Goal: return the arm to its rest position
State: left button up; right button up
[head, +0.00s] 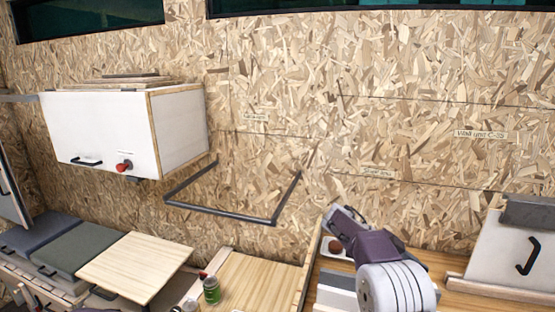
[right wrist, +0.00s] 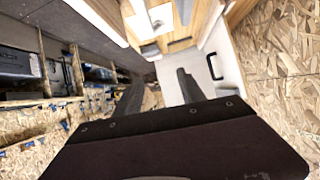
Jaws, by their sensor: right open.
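My right arm rises from the bottom of the head view, with pale and purple-grey links. Its far end (head: 345,218) is in front of the chipboard wall, above a wooden surface. In the right wrist view my right gripper (right wrist: 158,92) has its two dark fingers apart, with nothing between them. My left arm and gripper are not in view.
A white cabinet (head: 98,130) with a red knob (head: 124,166) hangs on the wall. A dark bracket (head: 225,212) sticks out beside it. A green jar (head: 211,290) stands on the wooden counter (head: 262,282). A white panel (head: 515,255) with a black handle is at right.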

jog(key=s+f+n+y, duration=0.1)
jog(key=s, duration=0.1)
jog(key=s+a+f+n+y+b, duration=0.1)
jog(key=s, duration=0.1)
jog(key=s+a+f+n+t+y, duration=0.1)
jog(key=s+n, duration=0.1)
jog(key=s, duration=0.1)
jog(key=shift+f+b, duration=0.3)
jog(key=shift+f, duration=0.1)
jog(key=s+a+f+n+t+y, duration=0.2)
jog(key=s+a+f+n+y, duration=0.2)
jog(key=s+a+f+n, duration=0.2)
jog(key=s+a+f+n+t+y+b, duration=0.1)
jog(key=s+a+f+n+y, duration=0.3)
jog(key=a+f+n, duration=0.5)
jog(key=s+f+n+t, duration=0.1)
jog(key=n, duration=0.2)
jog(key=shift+s+y, duration=0.3)
jog(key=shift+s, duration=0.05)
